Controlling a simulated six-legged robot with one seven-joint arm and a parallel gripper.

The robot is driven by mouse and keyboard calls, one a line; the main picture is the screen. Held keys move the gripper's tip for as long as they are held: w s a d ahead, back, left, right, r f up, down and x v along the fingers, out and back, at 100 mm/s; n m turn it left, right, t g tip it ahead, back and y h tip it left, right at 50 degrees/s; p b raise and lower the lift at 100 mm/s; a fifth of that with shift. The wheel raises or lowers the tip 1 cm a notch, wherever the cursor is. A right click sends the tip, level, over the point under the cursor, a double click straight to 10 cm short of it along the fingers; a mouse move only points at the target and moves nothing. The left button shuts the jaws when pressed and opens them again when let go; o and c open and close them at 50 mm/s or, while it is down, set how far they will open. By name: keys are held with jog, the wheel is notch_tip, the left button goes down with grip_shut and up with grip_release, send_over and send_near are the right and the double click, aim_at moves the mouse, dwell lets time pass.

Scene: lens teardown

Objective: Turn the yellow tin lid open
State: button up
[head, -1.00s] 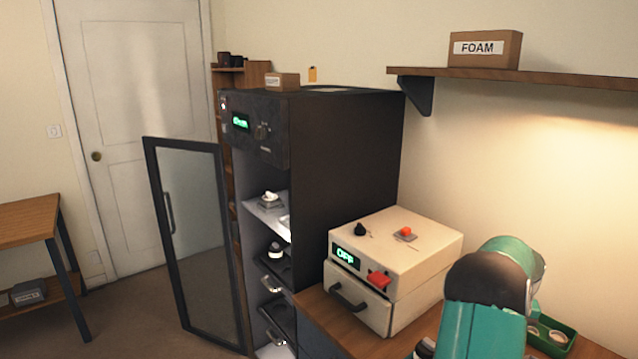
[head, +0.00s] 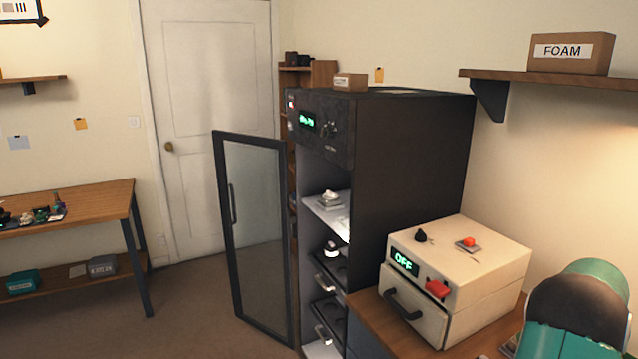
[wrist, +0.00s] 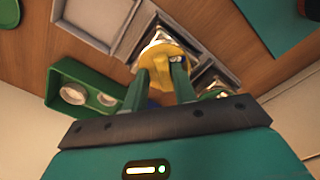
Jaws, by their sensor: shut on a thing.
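In the wrist view, the yellow tin lid (wrist: 178,53) is round and lies right at the fingertips of my gripper (wrist: 162,82). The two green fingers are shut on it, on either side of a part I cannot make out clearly. A silvery shape shows just beyond the lid, partly hidden by it. In the head view, my green arm covers the lower right corner, and neither the lid nor the fingertips show there.
A green tray (wrist: 60,77) with round white pieces lies left of my gripper. A grey tray (wrist: 92,18) lies beyond it. In the head view, a cream box reading OFF (head: 460,260) stands on the bench beside a dark cabinet (head: 410,170) with its glass door (head: 255,230) open.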

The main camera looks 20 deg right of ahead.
jog(key=f+n, duration=0.1)
jog(key=a+n, duration=0.1)
jog(key=shift+w+f+n, duration=0.35)
jog(key=shift+f+n, duration=0.05)
jog(key=n, duration=0.5)
jog(key=shift+n, duration=0.4)
jog(key=o, duration=0.5)
jog(key=shift+r, duration=0.1)
jog(key=shift+d+r, duration=0.15)
jog(key=shift+r, duration=0.65)
jog(key=shift+s+d+r, duration=0.1)
jog(key=shift+r, duration=1.6)
jog(key=shift+s+r, duration=0.1)
jog(key=shift+r, duration=1.6)
